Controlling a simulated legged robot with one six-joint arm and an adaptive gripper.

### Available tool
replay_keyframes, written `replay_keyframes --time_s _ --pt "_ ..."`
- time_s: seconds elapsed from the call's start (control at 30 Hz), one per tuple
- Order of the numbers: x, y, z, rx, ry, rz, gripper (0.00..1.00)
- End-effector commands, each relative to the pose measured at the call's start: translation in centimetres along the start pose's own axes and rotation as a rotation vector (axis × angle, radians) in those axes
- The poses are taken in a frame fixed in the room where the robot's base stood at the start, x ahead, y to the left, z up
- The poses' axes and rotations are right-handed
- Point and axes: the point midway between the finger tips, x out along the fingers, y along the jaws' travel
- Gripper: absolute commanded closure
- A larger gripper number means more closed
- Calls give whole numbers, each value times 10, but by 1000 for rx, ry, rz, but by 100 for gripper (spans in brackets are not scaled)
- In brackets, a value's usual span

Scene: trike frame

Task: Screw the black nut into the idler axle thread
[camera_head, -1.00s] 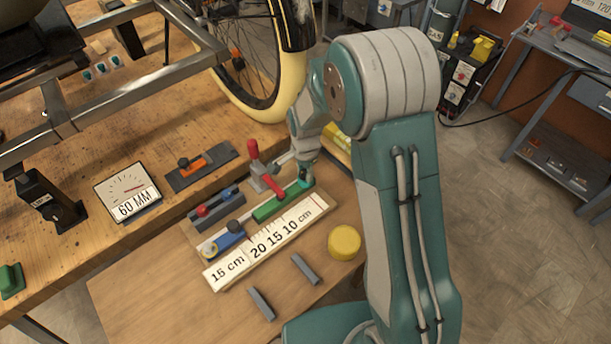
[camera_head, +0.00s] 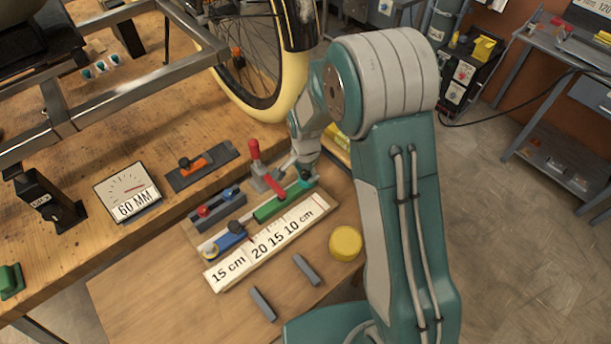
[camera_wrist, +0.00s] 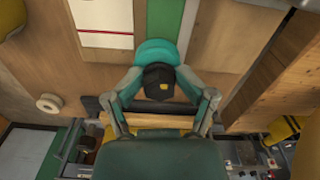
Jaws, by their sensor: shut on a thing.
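In the wrist view, my gripper (camera_wrist: 158,74) has its two fingers closed in on a black nut-like piece (camera_wrist: 158,84) with a small yellow mark. A rounded teal part (camera_wrist: 157,51) lies just beyond it, at the fingertips. I cannot tell whether the black piece touches a thread, and no thread shows clearly. In the head view, my gripper (camera_head: 304,176) is low over the right end of the green bar (camera_head: 272,207) on the fixture board, mostly hidden by my arm.
A red-handled clamp (camera_head: 258,168) stands close left of my gripper. A white ruler strip (camera_head: 268,243) runs along the board's front. A yellow round piece (camera_head: 346,243) and two grey bars (camera_head: 306,269) lie on the table. A wheel (camera_head: 262,108) is behind.

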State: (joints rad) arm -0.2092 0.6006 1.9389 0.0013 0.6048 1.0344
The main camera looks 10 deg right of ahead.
Motion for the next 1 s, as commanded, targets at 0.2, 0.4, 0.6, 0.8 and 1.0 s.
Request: replay_keyframes --time_s 0.2,0.4,0.6,0.8,1.0 --pt "0 0 -1 -113 2 -2 48" --pt "0 -1 -1 -150 2 -3 48" --pt "0 -1 -1 -218 3 -3 48" --pt "0 -1 -1 -301 3 -3 48" --pt "0 -1 -1 -321 3 -3 48"
